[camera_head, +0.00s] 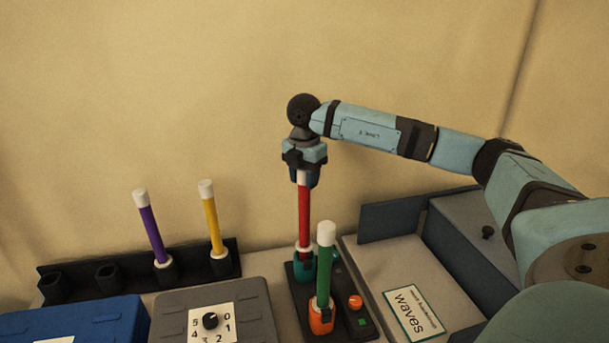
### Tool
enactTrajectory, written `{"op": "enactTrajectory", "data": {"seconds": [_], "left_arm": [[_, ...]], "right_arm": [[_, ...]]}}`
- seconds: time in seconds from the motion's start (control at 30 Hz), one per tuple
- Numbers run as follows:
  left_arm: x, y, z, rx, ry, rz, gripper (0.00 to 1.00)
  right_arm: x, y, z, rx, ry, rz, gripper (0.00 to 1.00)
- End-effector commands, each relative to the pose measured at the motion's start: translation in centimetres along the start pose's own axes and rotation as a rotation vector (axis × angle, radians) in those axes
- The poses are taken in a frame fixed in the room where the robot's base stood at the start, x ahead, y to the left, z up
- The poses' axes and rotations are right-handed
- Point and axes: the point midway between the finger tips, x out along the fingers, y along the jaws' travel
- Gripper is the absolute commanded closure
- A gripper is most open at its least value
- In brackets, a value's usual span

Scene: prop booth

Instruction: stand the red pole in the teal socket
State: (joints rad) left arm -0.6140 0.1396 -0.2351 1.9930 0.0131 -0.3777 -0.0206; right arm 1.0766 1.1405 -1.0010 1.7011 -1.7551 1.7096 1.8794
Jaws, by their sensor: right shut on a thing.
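The pole's lower end, with a white ring, is at the teal socket (303,270) on a dark base (345,322). The green pole partly covers the socket, so I cannot tell how deep the red pole sits. My left gripper is not in view.
A green pole (325,265) stands in an orange socket (321,318) just in front. A black rack (85,280) at left holds a purple pole (150,228) and a yellow pole (212,222).

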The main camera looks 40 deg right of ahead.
Motion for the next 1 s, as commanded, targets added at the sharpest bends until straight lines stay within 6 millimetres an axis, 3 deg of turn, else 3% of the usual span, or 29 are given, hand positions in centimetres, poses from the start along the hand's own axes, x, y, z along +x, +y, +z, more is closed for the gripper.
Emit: {"op": "enactTrajectory", "data": {"seconds": [0.6,0.87,0.9,1.0], "left_arm": [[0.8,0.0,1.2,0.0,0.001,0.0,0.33],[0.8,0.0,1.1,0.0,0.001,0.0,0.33],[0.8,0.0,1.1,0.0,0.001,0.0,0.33],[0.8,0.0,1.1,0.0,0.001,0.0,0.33]], "right_arm": [[2.5,0.0,0.0,0.0,0.001,0.001,1.0],[2.6,0.0,0.0,0.0,0.001,0.001,1.0],[2.6,0.0,0.0,0.0,0.001,0.001,0.58],[2.6,0.0,0.0,0.0,0.001,0.001,0.35]]}}
